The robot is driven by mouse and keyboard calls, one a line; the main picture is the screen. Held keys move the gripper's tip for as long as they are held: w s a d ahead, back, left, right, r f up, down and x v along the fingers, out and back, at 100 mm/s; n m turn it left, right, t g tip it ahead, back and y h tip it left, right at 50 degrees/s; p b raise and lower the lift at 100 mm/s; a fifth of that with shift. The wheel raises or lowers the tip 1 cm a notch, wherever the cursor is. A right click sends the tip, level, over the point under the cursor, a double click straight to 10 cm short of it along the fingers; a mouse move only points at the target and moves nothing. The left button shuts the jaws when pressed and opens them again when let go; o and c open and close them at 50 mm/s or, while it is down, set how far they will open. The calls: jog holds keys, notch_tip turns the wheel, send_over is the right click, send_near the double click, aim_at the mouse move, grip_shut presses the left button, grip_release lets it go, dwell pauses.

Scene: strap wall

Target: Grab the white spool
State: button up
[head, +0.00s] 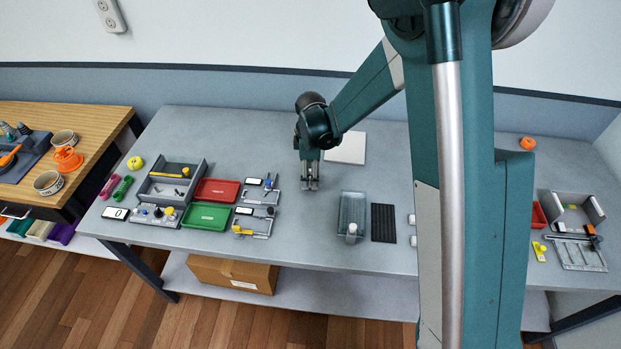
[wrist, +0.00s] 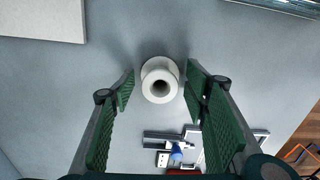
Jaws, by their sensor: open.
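The white spool (wrist: 160,80) stands upright on the grey table, its round hole facing the wrist camera. In the wrist view it lies between and slightly beyond the green fingertips of my gripper (wrist: 160,90), with a gap on both sides. My gripper is open and empty, pointing down. In the head view my gripper (head: 309,184) is low over the middle of the table; I cannot make out the spool there, as the gripper seems to hide it.
A white board (head: 346,148) lies behind my gripper. A grey bin (head: 352,208) with a white item and a black mat (head: 383,223) are to the right. Red (head: 217,190) and green (head: 206,216) trays are to the left. The table around the spool is clear.

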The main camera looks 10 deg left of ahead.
jog(key=c, duration=1)
jog(key=shift+o, duration=0.2)
jog(key=shift+r, duration=0.15)
notch_tip(320, 180, up, 10)
jog(key=shift+p, duration=0.3)
dwell(0.3)
